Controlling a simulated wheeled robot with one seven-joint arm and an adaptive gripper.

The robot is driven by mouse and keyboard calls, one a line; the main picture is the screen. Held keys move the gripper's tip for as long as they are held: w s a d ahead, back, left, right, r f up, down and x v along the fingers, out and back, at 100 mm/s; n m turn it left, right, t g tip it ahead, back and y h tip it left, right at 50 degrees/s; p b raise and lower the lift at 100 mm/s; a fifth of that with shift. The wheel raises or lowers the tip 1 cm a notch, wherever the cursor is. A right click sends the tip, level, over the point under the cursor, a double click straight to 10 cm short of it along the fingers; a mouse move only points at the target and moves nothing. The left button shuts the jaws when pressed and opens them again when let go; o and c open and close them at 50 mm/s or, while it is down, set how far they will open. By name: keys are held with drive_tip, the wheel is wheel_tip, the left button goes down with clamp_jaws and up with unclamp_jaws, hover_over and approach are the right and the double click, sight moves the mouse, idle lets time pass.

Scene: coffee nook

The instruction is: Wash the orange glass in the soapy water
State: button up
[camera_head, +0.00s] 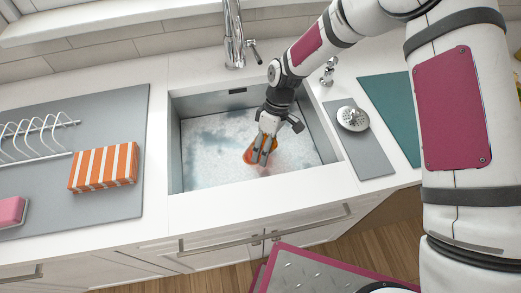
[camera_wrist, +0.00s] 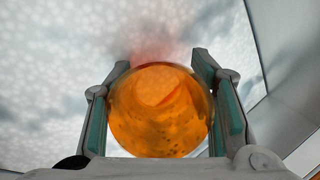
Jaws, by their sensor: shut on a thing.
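The orange glass (camera_wrist: 158,112) is between the two fingers of my gripper (camera_wrist: 160,105) in the wrist view, and the fingers are closed on its sides. In the head view my gripper (camera_head: 265,146) reaches down into the sink (camera_head: 176,150), and the orange glass (camera_head: 250,156) shows partly behind the fingers. The soapy water (camera_head: 212,155) is white with foam and grey-blue patches. The glass is at or just above the foam; I cannot tell whether its lower part is under the surface.
A grey mat (camera_head: 110,112) left of the sink holds a white rack (camera_head: 35,140), an orange-striped cloth (camera_head: 103,167) and a pink sponge (camera_head: 10,211). The faucet (camera_head: 234,40) stands behind the sink. Right are a grey mat (camera_head: 370,155) with a metal strainer (camera_head: 352,118) and a teal mat (camera_head: 392,110).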

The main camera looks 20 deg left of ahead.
drive_tip(key=shift+s+a+b, duration=0.15)
drive_tip(key=shift+s+a, duration=0.35)
drive_tip(key=shift+a, duration=0.35)
drive_tip(key=shift+s+a+b, duration=0.15)
drive_tip(key=shift+s+a, duration=0.35)
drive_tip(key=shift+a, duration=0.3)
drive_tip(key=shift+w+d+b, duration=0.2)
drive_tip(key=shift+w+d, duration=0.35)
drive_tip(key=shift+d, duration=0.3)
drive_tip(key=shift+w+d+b, duration=0.15)
drive_tip(key=shift+w+d, duration=0.35)
drive_tip(key=shift+d, duration=0.35)
drive_tip(key=shift+s+a+b, duration=0.15)
drive_tip(key=shift+s+a, duration=0.4)
drive_tip(key=shift+a, duration=0.3)
drive_tip(key=shift+s+a+b, duration=0.15)
drive_tip(key=shift+s+a, duration=0.35)
drive_tip(key=shift+a, duration=0.35)
drive_tip(key=shift+w+d, duration=0.55)
drive_tip(key=shift+d, duration=0.3)
drive_tip(key=shift+w+d, duration=0.5)
drive_tip(key=shift+d, duration=0.35)
wheel_tip(320, 180, up, 8)
drive_tip(key=p, duration=0.1)
drive_tip(key=shift+p, duration=0.4)
drive_tip(key=shift+r, duration=0.15)
wheel_tip(320, 180, up, 15)
drive_tip(key=p, duration=0.3)
